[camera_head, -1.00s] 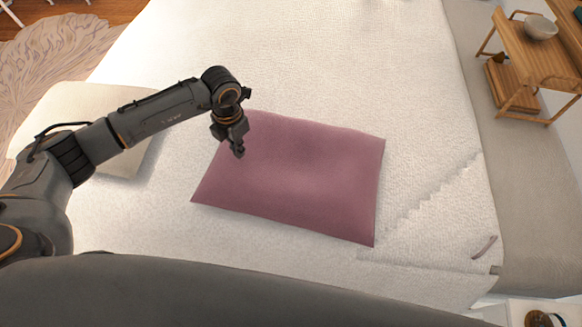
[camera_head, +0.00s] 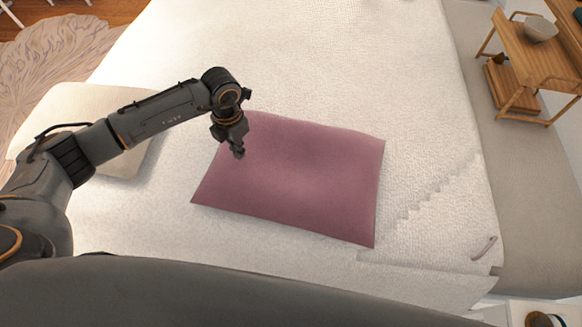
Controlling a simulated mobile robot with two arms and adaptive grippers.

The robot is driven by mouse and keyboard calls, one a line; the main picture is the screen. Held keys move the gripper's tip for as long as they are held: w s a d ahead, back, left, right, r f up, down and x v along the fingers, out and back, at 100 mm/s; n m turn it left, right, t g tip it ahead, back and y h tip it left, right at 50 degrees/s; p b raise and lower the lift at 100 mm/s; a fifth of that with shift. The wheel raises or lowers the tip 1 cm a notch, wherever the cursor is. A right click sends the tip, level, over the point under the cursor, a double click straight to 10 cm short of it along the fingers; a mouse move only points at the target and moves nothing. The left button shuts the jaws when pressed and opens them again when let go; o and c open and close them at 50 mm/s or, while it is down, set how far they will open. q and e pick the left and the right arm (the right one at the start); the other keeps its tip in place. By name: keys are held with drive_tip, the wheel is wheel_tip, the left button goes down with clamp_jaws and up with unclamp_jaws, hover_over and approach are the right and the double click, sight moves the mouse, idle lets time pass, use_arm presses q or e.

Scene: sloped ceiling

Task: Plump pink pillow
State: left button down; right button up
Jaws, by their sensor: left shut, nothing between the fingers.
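The pink pillow (camera_head: 300,180) lies flat on the white bed, in the middle of the head view. Its surface looks smooth, with a soft dip and bulge near the centre. My left gripper (camera_head: 238,153) is shut and empty. It points down over the pillow's upper left part and hides a little of it. I cannot tell whether the fingertips touch the fabric. My right gripper is not in view.
A cream pillow (camera_head: 80,110) lies at the left edge of the bed (camera_head: 300,50), partly behind my left arm. A wooden side table (camera_head: 535,60) with a bowl (camera_head: 540,27) stands at the upper right.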

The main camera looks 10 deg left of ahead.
sight(241, 162)
use_arm(q)
drive_tip(key=shift+f, duration=0.2)
drive_tip(key=shift+f+b, duration=1.4)
drive_tip(key=shift+r, duration=0.15)
drive_tip(key=shift+r+p, duration=1.1)
drive_tip(key=shift+r, duration=0.35)
drive_tip(key=shift+f, duration=0.25)
drive_tip(key=shift+f+b, duration=1.25)
drive_tip(key=shift+b, duration=0.05)
drive_tip(key=shift+r, duration=0.15)
